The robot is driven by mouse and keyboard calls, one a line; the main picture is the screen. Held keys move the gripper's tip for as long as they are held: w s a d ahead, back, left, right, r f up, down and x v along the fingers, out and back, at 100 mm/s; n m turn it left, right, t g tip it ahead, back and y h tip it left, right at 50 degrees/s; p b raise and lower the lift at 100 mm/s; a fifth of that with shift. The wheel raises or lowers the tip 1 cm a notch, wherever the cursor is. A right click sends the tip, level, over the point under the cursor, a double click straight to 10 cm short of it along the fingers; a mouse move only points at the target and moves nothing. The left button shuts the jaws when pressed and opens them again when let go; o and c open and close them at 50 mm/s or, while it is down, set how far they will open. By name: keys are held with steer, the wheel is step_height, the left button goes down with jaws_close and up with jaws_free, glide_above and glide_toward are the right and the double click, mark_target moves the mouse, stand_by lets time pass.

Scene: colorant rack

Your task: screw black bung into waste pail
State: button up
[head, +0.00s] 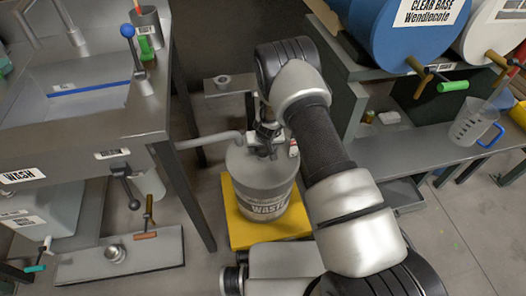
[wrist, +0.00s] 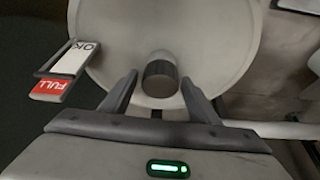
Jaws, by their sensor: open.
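The waste pail (head: 258,180) is a grey drum labelled WASTE, standing upright in the head view. My gripper (head: 264,142) is over the pail's top, pointing down. In the wrist view the pail's pale round lid (wrist: 215,45) fills the upper middle. A short dark, ridged cylinder with a greyer end, apparently the black bung (wrist: 160,76), shows at the lid between my fingertips. My gripper (wrist: 159,88) is open, with one finger on each side of it and a visible gap to each. How deep it sits in the lid cannot be told.
A yellow platform (head: 240,232) carries the pail. A grey pipe (head: 208,138) reaches the pail from the left. A red-and-white FULL/OK tag (wrist: 66,70) is at the lid's left. A sink bench (head: 90,105) stands left, a shelf (head: 420,155) with a measuring jug (head: 472,124) right.

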steer(key=shift+w+d+n+y, duration=0.15)
steer(key=shift+n+y, duration=0.35)
steer(key=shift+n, duration=0.6)
steer(key=n, duration=0.2)
steer(key=n+g+y, duration=0.1)
steer(key=n, duration=0.2)
steer(key=shift+a+y, duration=0.2)
steer(key=shift+y, duration=0.1)
steer(key=c, duration=1)
steer(key=shift+o, duration=0.2)
steer(key=shift+s+a+m+p, duration=0.1)
steer(key=shift+s+m+p, duration=0.2)
steer(key=shift+m, duration=0.5)
steer(key=m+h, duration=0.2)
steer(key=m, duration=0.3)
steer(key=shift+w+t+p, duration=0.1)
steer(key=shift+t+p, duration=0.3)
steer(key=m+h, duration=0.1)
steer(key=m, duration=0.1)
steer(key=shift+f+m+h, duration=0.1)
steer(key=shift+m+h, duration=0.2)
steer(key=m, duration=0.2)
steer(key=shift+f+m+h+b, duration=0.2)
steer(key=shift+m+h+b, duration=0.1)
steer(key=shift+h, duration=0.1)
steer(key=shift+r+m+h+b, duration=0.2)
steer(key=shift+m+h+b, duration=0.1)
steer(key=shift+m, duration=0.6)
steer(key=shift+c, duration=0.2)
